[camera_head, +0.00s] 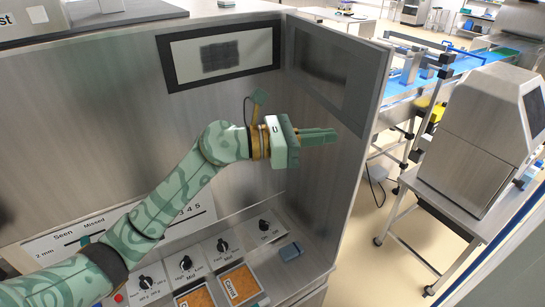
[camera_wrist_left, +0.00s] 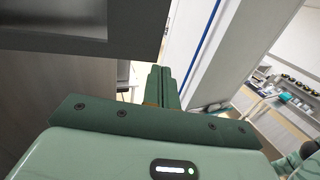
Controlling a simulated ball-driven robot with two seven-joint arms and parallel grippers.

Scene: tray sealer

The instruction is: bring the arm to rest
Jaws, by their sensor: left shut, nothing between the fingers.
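My left arm comes in from the lower left of the head view, green with a leaf pattern. My left gripper (camera_head: 325,137) is held in the air in front of the steel machine's panel, pointing right. Its fingers lie together with nothing between them. In the left wrist view the shut fingers of the gripper (camera_wrist_left: 161,86) point away from the camera, past the edge of a dark panel.
A steel machine housing (camera_head: 90,120) stands behind the arm, with a side panel (camera_head: 340,75) to the right of the gripper. A steel unit (camera_head: 480,135) on a wheeled table stands right, across open floor.

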